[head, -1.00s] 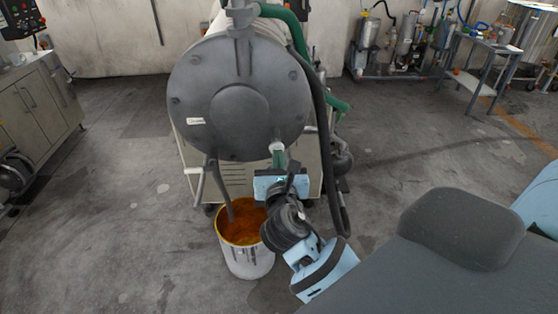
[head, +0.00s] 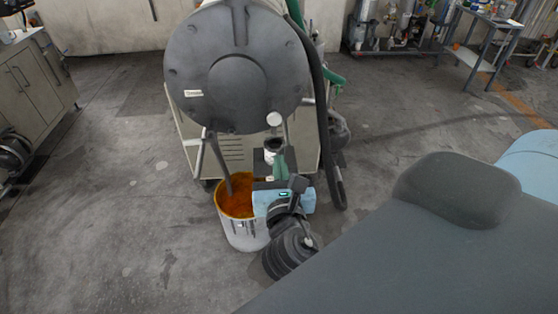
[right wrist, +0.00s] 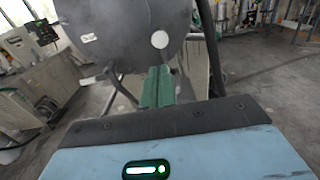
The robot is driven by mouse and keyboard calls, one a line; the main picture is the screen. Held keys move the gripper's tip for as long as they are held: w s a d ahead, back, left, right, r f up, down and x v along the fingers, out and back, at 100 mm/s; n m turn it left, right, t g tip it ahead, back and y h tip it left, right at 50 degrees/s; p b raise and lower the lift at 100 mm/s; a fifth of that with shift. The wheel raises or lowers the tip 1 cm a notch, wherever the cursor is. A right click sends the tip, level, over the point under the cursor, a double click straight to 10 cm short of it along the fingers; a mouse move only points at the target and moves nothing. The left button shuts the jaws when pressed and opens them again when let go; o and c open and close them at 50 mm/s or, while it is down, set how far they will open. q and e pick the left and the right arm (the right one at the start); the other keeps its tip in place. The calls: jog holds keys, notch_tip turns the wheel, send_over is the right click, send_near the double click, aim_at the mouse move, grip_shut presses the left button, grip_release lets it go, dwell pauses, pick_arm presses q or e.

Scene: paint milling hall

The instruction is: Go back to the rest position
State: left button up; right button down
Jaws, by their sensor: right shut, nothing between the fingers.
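My right gripper (head: 280,165) is shut, its green fingers together and empty. It stands in front of the mill, beside the right rim of the paint bucket, and points toward the mill. In the right wrist view the closed fingers (right wrist: 158,88) point at the lower front of the grey drum. A pale round knob (head: 274,119) shows at the drum's lower edge, clear of the fingertips in the head view. My left gripper is not in view.
The mill's grey drum (head: 238,80) stands ahead, with a black hose (head: 318,100) on its right. The bucket (head: 240,235) of orange paint stands below it, close to my right gripper. A grey cabinet (head: 35,85) is at the left. Floor is open on both sides.

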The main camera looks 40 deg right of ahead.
dwell(0.4)
jog(key=s+a+f+m+g+y, duration=0.1)
jog(key=s+a+f+m+y, duration=0.2)
jog(key=f, duration=0.4)
jog(key=s+f+m+g+y, duration=0.1)
jog(key=s+f+m+y, duration=0.1)
jog(key=f+m, duration=0.35)
jog(key=s+a+f+m+g+y, duration=0.2)
jog(key=s+f+m+y, duration=0.1)
jog(key=f, duration=0.5)
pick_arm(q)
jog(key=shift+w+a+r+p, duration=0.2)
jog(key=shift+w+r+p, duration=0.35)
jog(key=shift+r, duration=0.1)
pick_arm(e)
jog(key=s+f+m+g+y, duration=0.1)
jog(key=s+f+m, duration=0.4)
jog(key=s+m, duration=0.2)
jog(key=s+a+f+m+g+y, duration=0.1)
jog(key=s+f+m+y, duration=0.1)
jog(key=s+f+m, duration=0.4)
jog(key=s+m, duration=0.2)
jog(key=m, duration=0.1)
jog(key=shift+s+a+g, duration=0.25)
jog(key=shift+g, duration=0.05)
